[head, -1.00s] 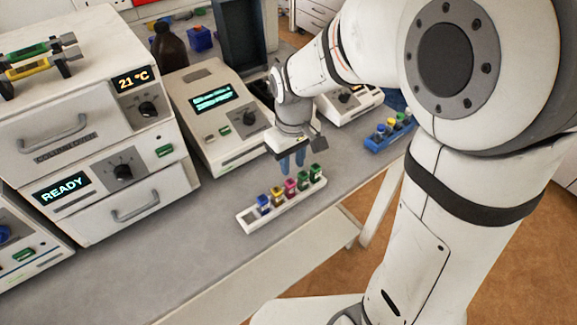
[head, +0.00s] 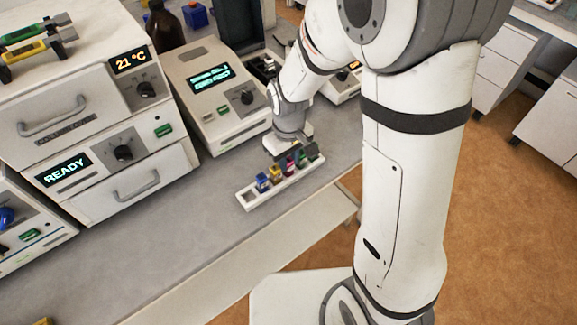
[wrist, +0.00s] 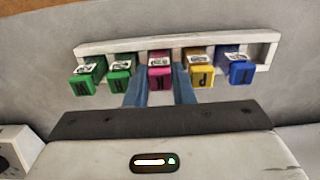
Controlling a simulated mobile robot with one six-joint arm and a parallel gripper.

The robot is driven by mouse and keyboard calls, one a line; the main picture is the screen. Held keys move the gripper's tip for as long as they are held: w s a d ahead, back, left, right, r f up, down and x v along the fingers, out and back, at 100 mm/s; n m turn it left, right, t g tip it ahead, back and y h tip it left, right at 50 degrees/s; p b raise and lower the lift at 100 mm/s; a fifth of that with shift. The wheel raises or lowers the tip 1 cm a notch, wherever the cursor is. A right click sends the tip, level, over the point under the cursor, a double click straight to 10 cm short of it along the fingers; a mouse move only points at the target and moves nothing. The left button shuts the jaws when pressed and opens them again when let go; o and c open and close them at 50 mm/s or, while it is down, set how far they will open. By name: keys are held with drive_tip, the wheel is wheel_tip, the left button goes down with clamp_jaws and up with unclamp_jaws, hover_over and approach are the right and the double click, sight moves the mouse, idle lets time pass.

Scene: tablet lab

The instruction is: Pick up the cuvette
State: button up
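A white rack (head: 249,201) on the grey bench holds a row of small capped cuvettes. In the wrist view the rack (wrist: 105,46) carries two green cuvettes (wrist: 84,83), a pink cuvette (wrist: 160,78), a yellow cuvette (wrist: 202,77) and a blue cuvette (wrist: 241,72). The slot at its right end there is empty. My gripper (wrist: 161,92) is low over the rack, its two blue fingers on either side of the pink cuvette. The fingers look open, with no clear contact. In the head view my gripper (head: 286,158) partly hides the cuvettes.
Behind the rack stands an instrument with a lit screen (head: 211,79). To the left is a stacked drawer unit (head: 95,120) reading READY and 21 °C. A brown bottle (head: 164,27) stands at the back. The bench in front and left of the rack is clear.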

clamp_jaws()
drive_tip(key=shift+r, duration=0.1)
